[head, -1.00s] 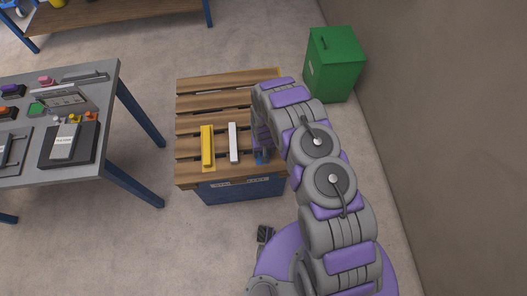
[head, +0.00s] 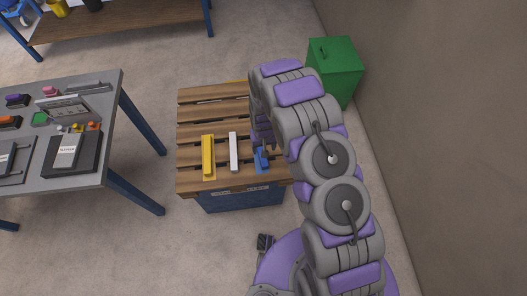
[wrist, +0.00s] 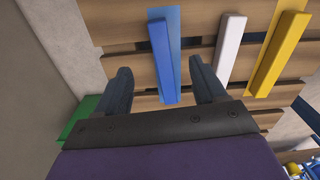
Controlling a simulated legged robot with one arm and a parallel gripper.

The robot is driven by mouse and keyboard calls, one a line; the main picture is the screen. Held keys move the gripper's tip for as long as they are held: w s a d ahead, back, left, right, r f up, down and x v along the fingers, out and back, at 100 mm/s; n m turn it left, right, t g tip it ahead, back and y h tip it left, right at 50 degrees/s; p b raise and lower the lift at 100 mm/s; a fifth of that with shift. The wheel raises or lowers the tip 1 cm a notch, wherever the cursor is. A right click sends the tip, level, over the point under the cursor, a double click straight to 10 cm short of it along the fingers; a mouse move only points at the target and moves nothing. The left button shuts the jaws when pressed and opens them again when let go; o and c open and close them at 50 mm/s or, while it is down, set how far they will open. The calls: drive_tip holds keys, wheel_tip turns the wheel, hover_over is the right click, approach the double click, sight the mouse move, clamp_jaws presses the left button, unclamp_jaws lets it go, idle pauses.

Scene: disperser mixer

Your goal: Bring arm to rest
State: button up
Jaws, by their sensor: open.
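My gripper shows in the wrist view (wrist: 163,85), its two dark fingers apart with nothing held between them. A blue bar (wrist: 165,60) lies on a blue patch on the slatted wooden pallet top, beyond and between the fingertips in that view. In the head view the blue bar (head: 262,159) shows at the right of a white bar (head: 234,151) and a yellow bar (head: 208,156). In the head view my gripper is mostly hidden behind my arm, just above the pallet (head: 213,115). My arm reaches forward over the pallet's right side.
A green bin (head: 335,72) stands behind and right of the pallet, near the wall (head: 430,120). A grey worktable (head: 90,85) with tools and boxes is at the left. A wooden shelf (head: 130,27) stands at the back. Bare floor lies between table and pallet.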

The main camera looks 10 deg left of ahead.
drive_tip(key=shift+r, duration=2)
drive_tip(key=s+d+r+m, duration=0.1)
drive_tip(key=s+d+r, duration=0.25)
drive_tip(key=r, duration=0.55)
drive_tip(key=s+d+r, duration=0.2)
drive_tip(key=d+r, duration=0.3)
drive_tip(key=r, duration=0.4)
drive_tip(key=s+d+r+m, duration=0.1)
drive_tip(key=s+d+r, duration=0.2)
drive_tip(key=d+r, duration=0.35)
drive_tip(key=s+d+r, duration=0.2)
drive_tip(key=s+r, duration=0.2)
drive_tip(key=s, duration=0.4)
drive_tip(key=s+d+r+m+g, duration=0.1)
drive_tip(key=s+d+r, duration=0.1)
drive_tip(key=s+r, duration=0.3)
drive_tip(key=s+d+r+m, duration=0.1)
drive_tip(key=s+r, duration=0.3)
drive_tip(key=s, duration=0.7)
drive_tip(key=shift+s+d+r+g+b, duration=0.2)
drive_tip(key=shift+d+r+g+b, duration=0.15)
drive_tip(key=shift+d, duration=0.35)
